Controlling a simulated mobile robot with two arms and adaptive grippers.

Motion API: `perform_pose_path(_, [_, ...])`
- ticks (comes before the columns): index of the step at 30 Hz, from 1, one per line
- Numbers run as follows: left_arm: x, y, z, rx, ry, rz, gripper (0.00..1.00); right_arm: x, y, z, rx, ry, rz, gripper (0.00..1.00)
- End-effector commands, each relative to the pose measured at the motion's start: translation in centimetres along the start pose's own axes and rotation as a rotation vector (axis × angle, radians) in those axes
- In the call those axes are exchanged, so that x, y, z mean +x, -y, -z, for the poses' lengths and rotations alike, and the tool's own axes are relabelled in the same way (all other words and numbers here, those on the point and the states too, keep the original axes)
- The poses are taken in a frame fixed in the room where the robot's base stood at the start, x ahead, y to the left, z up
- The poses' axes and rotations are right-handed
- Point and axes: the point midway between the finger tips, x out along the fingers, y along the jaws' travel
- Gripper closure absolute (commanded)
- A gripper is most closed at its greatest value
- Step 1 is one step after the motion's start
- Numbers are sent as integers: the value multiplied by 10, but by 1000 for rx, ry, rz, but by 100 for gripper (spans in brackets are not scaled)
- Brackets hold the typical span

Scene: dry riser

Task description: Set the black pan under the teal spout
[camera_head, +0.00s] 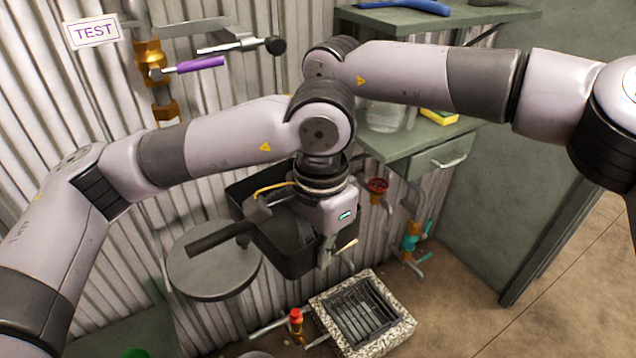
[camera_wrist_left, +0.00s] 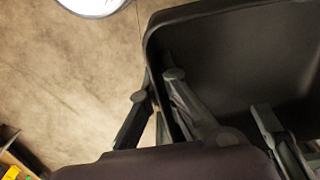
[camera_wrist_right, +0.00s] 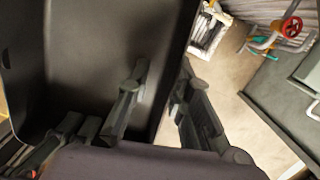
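The black pan (camera_head: 294,252) is a deep, rounded box hanging tilted above the floor in the head view. My left gripper (camera_head: 335,252) is at its right part there. In the left wrist view the pan (camera_wrist_left: 255,55) has its wall between my left fingers, one inside and one outside. In the right wrist view the pan (camera_wrist_right: 90,60) has its wall between the fingers of my right gripper (camera_wrist_right: 165,72); that gripper is largely hidden in the head view. The teal spout (camera_head: 410,242) is low on the wall, right of the pan, and apart from it.
A stone-edged floor drain (camera_head: 362,318) lies below and right of the pan. A round grey stool (camera_head: 213,272) is at left. A red wheel valve (camera_head: 377,186) and a green cabinet (camera_head: 440,155) stand behind. A red-topped valve (camera_head: 296,316) is beside the drain. Floor at right is clear.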

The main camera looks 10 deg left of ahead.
Motion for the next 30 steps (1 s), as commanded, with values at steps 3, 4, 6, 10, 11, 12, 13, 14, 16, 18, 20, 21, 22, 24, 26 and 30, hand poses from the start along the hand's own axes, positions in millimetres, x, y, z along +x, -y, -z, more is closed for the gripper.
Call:
perform_pose_path(3, [0,0,0,0,-1,1,100,0,0,0,0,0,-1,91])
perform_pose_path(4, [0,0,0,0,-1,1,100,0,-1,0,0,0,-2,93])
perform_pose_path(6, [0,0,0,0,-2,1,100,0,-1,0,-1,0,-3,97])
perform_pose_path(10, [0,0,1,0,-3,1,100,0,-2,0,-2,-1,-4,100])
perform_pose_path(11, [0,0,1,0,-4,1,100,0,-2,0,-2,-2,-5,100])
perform_pose_path(12, [0,1,1,0,-4,2,100,0,-3,0,-3,-2,-6,100])
perform_pose_path(13, [-1,1,1,0,-5,2,100,0,-3,0,-3,-2,-6,100])
perform_pose_path(14, [-1,1,1,0,-5,2,100,0,-4,0,-3,-3,-7,100])
perform_pose_path(16, [-1,1,2,-1,-6,2,100,0,-4,0,-4,-3,-8,100])
perform_pose_path(18, [-1,1,2,-1,-7,2,100,0,-5,1,-5,-4,-9,100])
perform_pose_path(20, [-1,1,2,-2,-7,2,100,0,-5,1,-5,-4,-9,100])
perform_pose_path(21, [-1,1,2,-2,-7,2,100,0,-5,1,-6,-5,-9,100])
perform_pose_path(22, [-1,1,2,-2,-8,2,95,0,-5,0,-6,-4,-9,100])
perform_pose_path(24, [-1,1,2,-2,-7,2,90,0,-5,0,-6,-4,-8,100])
perform_pose_path(26, [-1,1,2,-2,-6,2,86,0,-4,0,-5,-3,-7,100])
perform_pose_path(30, [0,1,1,-1,-4,1,77,0,-2,0,-2,-2,-4,100])
